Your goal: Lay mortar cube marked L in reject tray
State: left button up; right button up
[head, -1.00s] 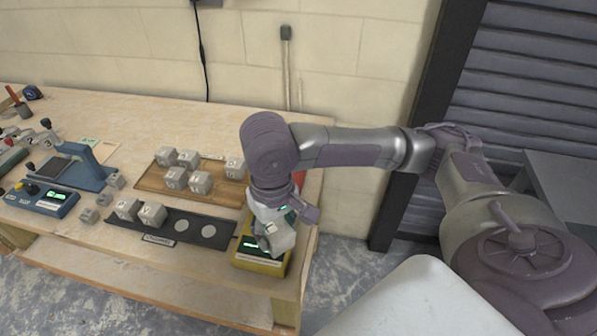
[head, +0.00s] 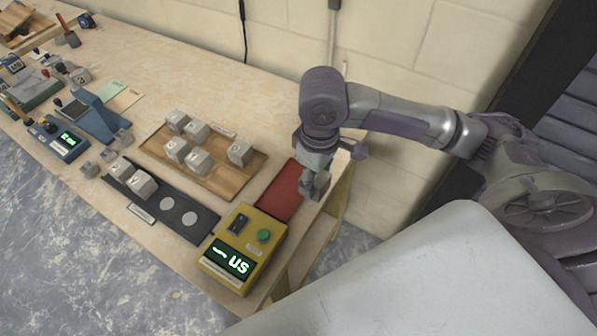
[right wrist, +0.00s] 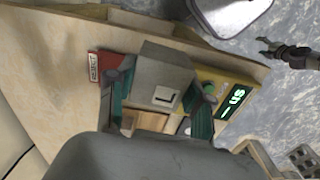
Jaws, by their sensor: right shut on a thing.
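My right gripper (head: 316,191) is shut on a grey mortar cube (right wrist: 158,75). In the right wrist view the cube sits between the fingers with a mark like an L on the face towards the camera. The red reject tray (head: 279,192) lies at the bench's right end. In the head view the gripper is at the tray's right side; the cube's height above it is hard to judge. The tray's labelled end also shows in the right wrist view (right wrist: 104,64).
A yellow meter (head: 244,243) with a lit display stands in front of the tray. Several cubes stand on a wooden board (head: 222,183) to the left. A dark strip (head: 197,231) holds two cubes and has pale round spots. The bench's right edge is close to the tray.

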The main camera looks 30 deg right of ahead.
jog(key=shift+w+d+f, duration=0.3)
jog(key=shift+w+d, duration=0.1)
jog(key=shift+w, duration=0.1)
jog(key=shift+n, duration=0.3)
jog(key=w+f, duration=0.2)
jog(key=w, duration=0.1)
jog(key=w+f+p, duration=0.1)
jog(key=w+f, duration=0.1)
jog(key=w, duration=0.2)
jog(key=w+d+f, duration=0.1)
jog(key=w+f, duration=0.1)
jog(key=w, duration=0.1)
jog(key=shift+w+f, duration=0.1)
jog(key=shift+w, duration=0.1)
jog(key=shift+w+f, duration=0.15)
jog(key=shift+f, duration=0.05)
jog(key=shift+a+f+p, duration=0.1)
jog(key=shift+f+p, duration=0.3)
jog(key=shift+p, duration=0.05)
notch_tip(320, 180, down, 2)
jog(key=shift+f, duration=0.55)
pick_arm(q)
jog(key=shift+s+r, duration=0.2)
jog(key=shift+r, duration=0.95)
